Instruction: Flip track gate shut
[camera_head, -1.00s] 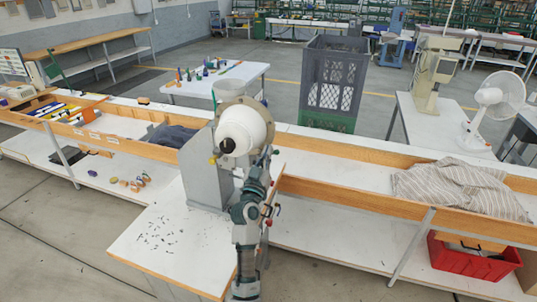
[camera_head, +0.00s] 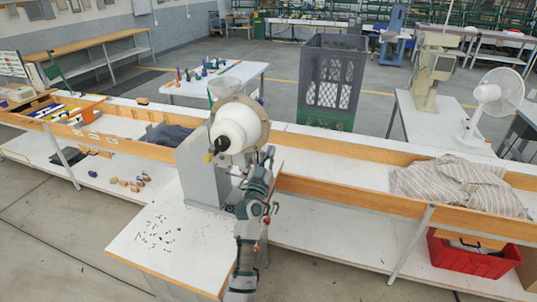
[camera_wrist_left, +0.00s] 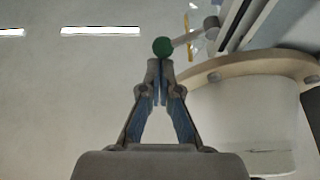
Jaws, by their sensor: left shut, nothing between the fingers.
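The eyelet press has a grey upright body (camera_head: 202,168) and a large white drum (camera_head: 238,128) on a tan ring, standing on a white table. My left arm rises from the bottom of the head view along the right side of the press. My left gripper (camera_head: 268,154) is small and partly unclear there. In the left wrist view its fingers (camera_wrist_left: 161,66) are together and empty. A green ball knob (camera_wrist_left: 162,46) on a short lever (camera_wrist_left: 187,38) is right at the fingertips; I cannot tell whether they touch. The track gate itself is not clearly made out. My right gripper is not in view.
Small dark pieces (camera_head: 160,236) lie scattered on the press table's front left. A wood-edged bench (camera_head: 330,189) runs behind, with a striped cloth (camera_head: 455,184) on the right. A red bin (camera_head: 470,258) sits below it. The white drum is close beside my left gripper.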

